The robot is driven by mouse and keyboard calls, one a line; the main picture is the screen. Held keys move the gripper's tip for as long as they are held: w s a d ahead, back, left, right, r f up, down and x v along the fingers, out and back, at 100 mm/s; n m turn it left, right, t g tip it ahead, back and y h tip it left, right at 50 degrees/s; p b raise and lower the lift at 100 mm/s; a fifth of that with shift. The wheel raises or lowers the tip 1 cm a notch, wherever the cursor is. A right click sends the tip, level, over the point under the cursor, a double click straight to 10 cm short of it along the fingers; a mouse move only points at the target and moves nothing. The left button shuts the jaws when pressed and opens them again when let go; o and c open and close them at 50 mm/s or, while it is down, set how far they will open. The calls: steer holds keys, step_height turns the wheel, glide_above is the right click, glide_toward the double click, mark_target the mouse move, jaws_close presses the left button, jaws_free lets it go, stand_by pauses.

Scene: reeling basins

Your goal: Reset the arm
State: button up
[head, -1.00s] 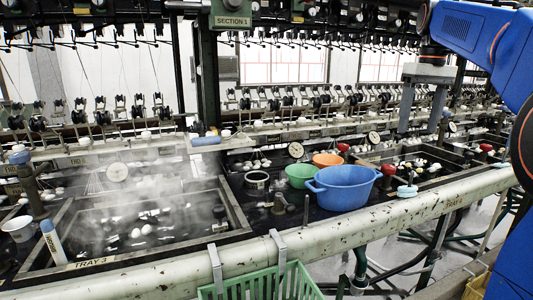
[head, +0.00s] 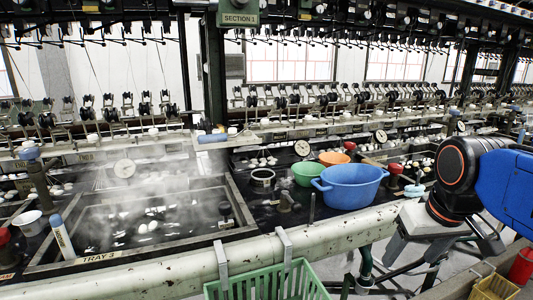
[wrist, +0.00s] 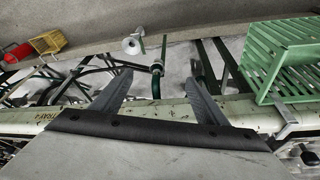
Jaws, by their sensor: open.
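My gripper (head: 442,248) is at the right of the head view, low in front of the pale front rail. My blue arm with its black joint comes in from the right edge. In the wrist view my gripper (wrist: 160,72) shows two grey fingers spread wide apart with nothing between them. The pale rail (wrist: 165,108) crosses behind the fingers in that view.
A blue tub (head: 352,188), a green bowl (head: 306,174) and an orange bowl (head: 334,158) stand on the bench. A steaming basin (head: 110,257) is at left. A green basket (head: 265,285) hangs on the rail. A yellow crate (head: 495,288) and red container (head: 522,266) are lower right.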

steer(key=s+a+f+t, duration=0.1)
steer(key=s+f, duration=0.5)
steer(key=f, duration=0.3)
steer(key=shift+a, duration=0.2)
steer(key=shift+f, duration=0.1)
